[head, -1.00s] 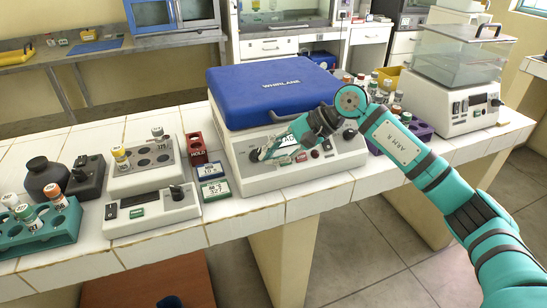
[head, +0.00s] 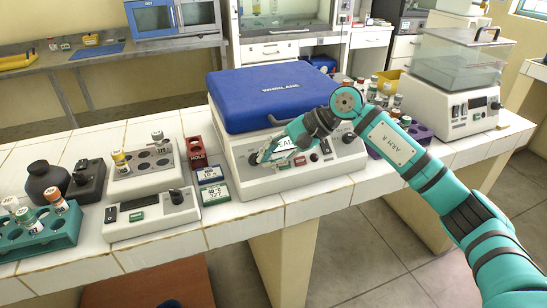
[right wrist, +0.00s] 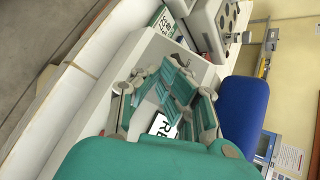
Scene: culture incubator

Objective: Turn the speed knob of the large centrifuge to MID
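The large centrifuge has a closed blue lid (head: 270,92) and a pale front panel (head: 300,178). A dark knob (head: 253,159) is at the panel's left end, and another dark knob (head: 347,136) is at its right end. Labels on the knobs are too small to read. My right gripper (head: 266,154) reaches across the panel, its fingertips close beside the left knob. Contact with the knob cannot be seen. My left gripper is not in view.
A purple rack (head: 418,132) and a device with a clear cover (head: 455,105) stand right.

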